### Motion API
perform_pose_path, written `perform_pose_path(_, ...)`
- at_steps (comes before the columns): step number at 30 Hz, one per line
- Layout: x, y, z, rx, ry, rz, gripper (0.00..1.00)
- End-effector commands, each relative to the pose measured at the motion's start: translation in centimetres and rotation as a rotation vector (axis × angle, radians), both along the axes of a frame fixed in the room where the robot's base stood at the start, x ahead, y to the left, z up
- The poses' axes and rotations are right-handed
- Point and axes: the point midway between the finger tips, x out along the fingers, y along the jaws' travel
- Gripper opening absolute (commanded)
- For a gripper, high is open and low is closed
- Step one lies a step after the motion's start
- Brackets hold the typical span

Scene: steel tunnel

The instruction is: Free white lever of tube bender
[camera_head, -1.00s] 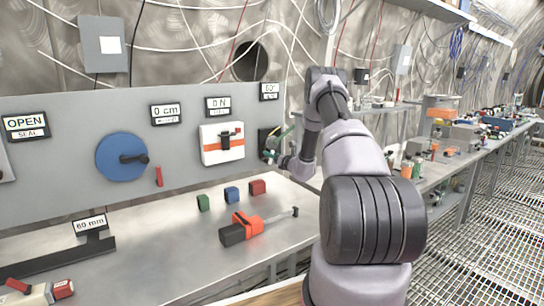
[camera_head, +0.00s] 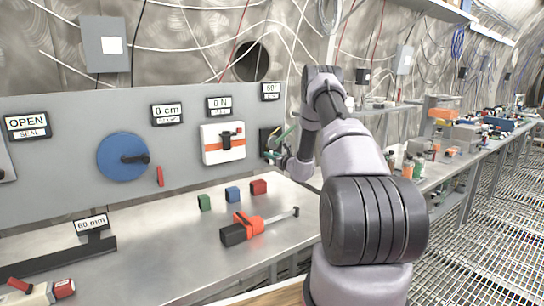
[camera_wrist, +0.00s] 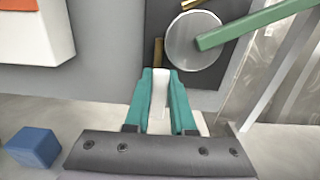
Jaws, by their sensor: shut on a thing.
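The tube bender (camera_head: 267,138) is mounted at the right end of the grey panel, partly hidden by my gripper. In the wrist view it has a round grey disc (camera_wrist: 190,48) on a dark plate and a green lever (camera_wrist: 245,27) slanting up to the right. The white lever (camera_wrist: 160,88) hangs below the disc, between my teal fingers. My gripper (camera_wrist: 161,95) is shut on it, with a finger on each side. In the head view my gripper (camera_head: 272,155) is small, in front of the bender.
Green, blue and red blocks (camera_head: 232,194) stand on the bench below. An orange and black tool (camera_head: 245,227) lies nearer. A white box with an orange band (camera_head: 222,144) and a blue wheel (camera_head: 122,158) are on the panel to the left.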

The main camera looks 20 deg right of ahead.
Motion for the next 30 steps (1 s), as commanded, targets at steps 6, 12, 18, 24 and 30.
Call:
perform_pose_path(6,0.0,0.0,0.0,-0.004,0.000,0.000,0.00)
perform_pose_path(12,0.0,0.0,0.0,-0.003,0.000,0.000,0.53)
perform_pose_path(18,0.0,0.0,0.0,-0.002,0.001,0.000,0.53)
perform_pose_path(24,-1.5,-0.3,-0.1,-0.003,0.003,0.000,0.53)
perform_pose_path(30,-5.4,-1.2,-0.1,-0.001,0.003,-0.002,0.53)
